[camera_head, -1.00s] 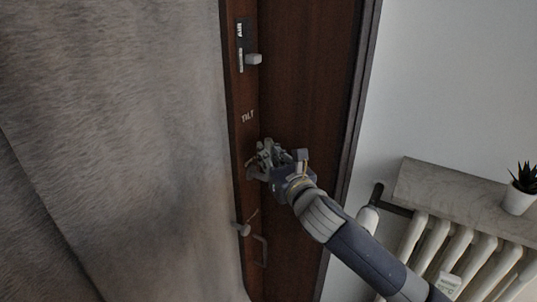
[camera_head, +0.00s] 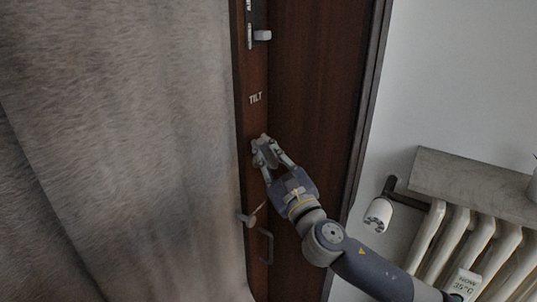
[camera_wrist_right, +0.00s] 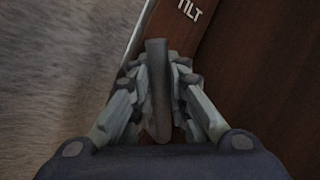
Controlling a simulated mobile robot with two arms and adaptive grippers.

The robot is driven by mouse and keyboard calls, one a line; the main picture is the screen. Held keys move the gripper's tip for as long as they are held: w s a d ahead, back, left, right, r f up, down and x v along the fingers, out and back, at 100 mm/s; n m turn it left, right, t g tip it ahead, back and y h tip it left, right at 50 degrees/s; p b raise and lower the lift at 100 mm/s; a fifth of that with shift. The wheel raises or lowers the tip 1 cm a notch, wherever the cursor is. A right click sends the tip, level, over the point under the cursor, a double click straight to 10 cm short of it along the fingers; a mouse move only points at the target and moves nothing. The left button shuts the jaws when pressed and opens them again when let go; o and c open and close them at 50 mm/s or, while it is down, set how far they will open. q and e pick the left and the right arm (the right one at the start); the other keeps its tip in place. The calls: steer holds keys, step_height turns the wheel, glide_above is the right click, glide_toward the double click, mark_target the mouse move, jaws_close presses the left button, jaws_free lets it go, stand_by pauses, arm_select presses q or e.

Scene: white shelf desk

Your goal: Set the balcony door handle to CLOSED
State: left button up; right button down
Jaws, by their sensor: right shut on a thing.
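The brown balcony door (camera_head: 310,95) stands in the middle of the head view, with the word TILT (camera_head: 255,98) on its left frame strip. My right gripper (camera_head: 264,150) is at that strip, just below TILT. In the right wrist view my right gripper (camera_wrist_right: 158,105) is shut on the grey door handle (camera_wrist_right: 156,70), a long bar between its two fingers. In the head view the fingers mostly hide the handle. No CLOSED label can be read in these frames. My left gripper is not in view.
A grey curtain (camera_head: 120,150) hangs close along the door's left side. A lock with a knob (camera_head: 262,35) sits above, and a small pull handle (camera_head: 266,245) below. A radiator (camera_head: 470,240) under a stone sill (camera_head: 480,185) stands at the right.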

steer(key=shift+s+a+f, duration=0.1)
steer(key=shift+f, duration=0.15)
steer(key=c, duration=1.6)
jaws_free()
steer(key=shift+r, duration=0.1)
steer(key=shift+o, duration=0.2)
steer(key=v, duration=1.2)
